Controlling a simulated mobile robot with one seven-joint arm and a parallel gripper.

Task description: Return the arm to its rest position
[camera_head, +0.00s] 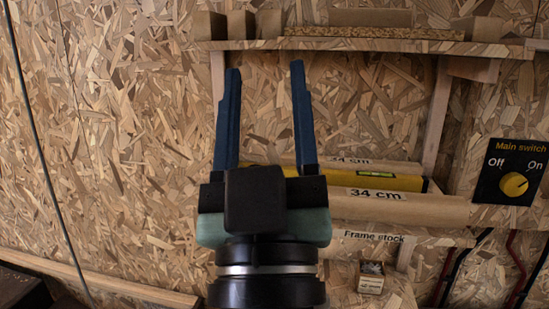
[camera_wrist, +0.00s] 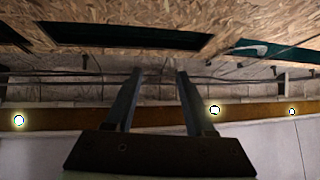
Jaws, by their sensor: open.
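My gripper (camera_head: 263,80) stands raised in the middle of the head view, with its two dark blue fingers pointing up. The fingers are apart and nothing is between them. Behind it in the head view is a chipboard wall with shelves. In the wrist view my gripper (camera_wrist: 160,75) is also open and empty, pointing towards a chipboard surface with a dark opening. The lower shelf is partly hidden behind my gripper.
Above is an upper shelf (camera_head: 400,46) with wooden blocks. A main switch panel (camera_head: 512,172) is at the right. A small box (camera_head: 371,278) sits below the Frame stock label. The wall at left carries only cables.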

